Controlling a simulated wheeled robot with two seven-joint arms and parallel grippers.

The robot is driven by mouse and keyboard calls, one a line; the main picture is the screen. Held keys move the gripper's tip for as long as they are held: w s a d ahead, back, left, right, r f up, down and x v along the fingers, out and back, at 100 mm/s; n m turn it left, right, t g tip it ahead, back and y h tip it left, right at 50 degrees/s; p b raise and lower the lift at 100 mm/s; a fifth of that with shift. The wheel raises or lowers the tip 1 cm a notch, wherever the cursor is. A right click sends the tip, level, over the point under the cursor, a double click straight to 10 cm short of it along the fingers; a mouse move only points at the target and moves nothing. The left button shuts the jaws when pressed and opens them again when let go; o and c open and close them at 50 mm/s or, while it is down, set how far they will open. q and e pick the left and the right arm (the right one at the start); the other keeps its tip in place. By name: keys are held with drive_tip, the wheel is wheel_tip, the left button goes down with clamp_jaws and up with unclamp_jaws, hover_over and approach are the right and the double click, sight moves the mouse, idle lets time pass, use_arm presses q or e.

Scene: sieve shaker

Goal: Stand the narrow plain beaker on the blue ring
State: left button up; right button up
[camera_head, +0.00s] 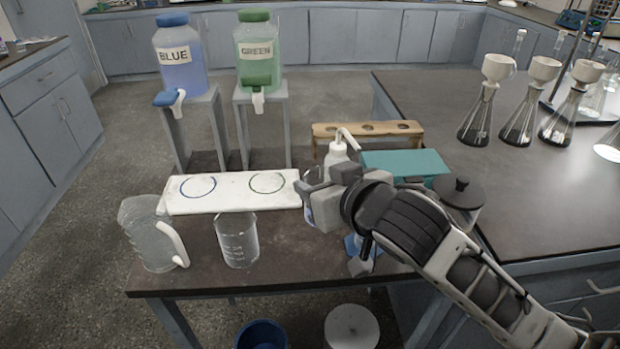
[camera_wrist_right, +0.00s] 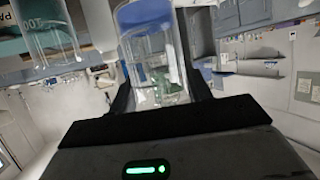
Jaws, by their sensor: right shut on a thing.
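The blue ring (camera_head: 198,187) is drawn on the left part of a white slab (camera_head: 232,200), and nothing stands on it. My right gripper (camera_head: 318,198) is at the slab's right end, above the table. It is shut on a clear narrow beaker (camera_wrist_right: 155,75), which shows between the fingers in the right wrist view. A wider graduated beaker (camera_head: 237,240) stands in front of the slab; a marked beaker (camera_wrist_right: 45,40) shows at the left of the wrist view. My left gripper is out of view.
Behind are a wash bottle (camera_head: 338,155), a wooden rack (camera_head: 367,130), a teal box (camera_head: 404,163) and the BLUE (camera_head: 181,70) and GREEN (camera_head: 257,65) carboys.

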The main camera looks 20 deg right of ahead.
sight(317, 176)
drive_tip(key=v, duration=0.1)
drive_tip(key=p+v, duration=0.1)
drive_tip(key=v, duration=0.1)
drive_tip(key=shift+w+d+r, duration=0.1)
drive_tip(key=shift+d+r, duration=0.1)
drive_tip(key=shift+r, duration=0.15)
use_arm(q)
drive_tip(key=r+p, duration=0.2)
drive_tip(key=p, duration=0.1)
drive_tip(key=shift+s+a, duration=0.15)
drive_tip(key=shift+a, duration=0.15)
use_arm(e)
drive_tip(key=shift+s+d+r, duration=0.15)
drive_tip(key=shift+s, duration=0.55)
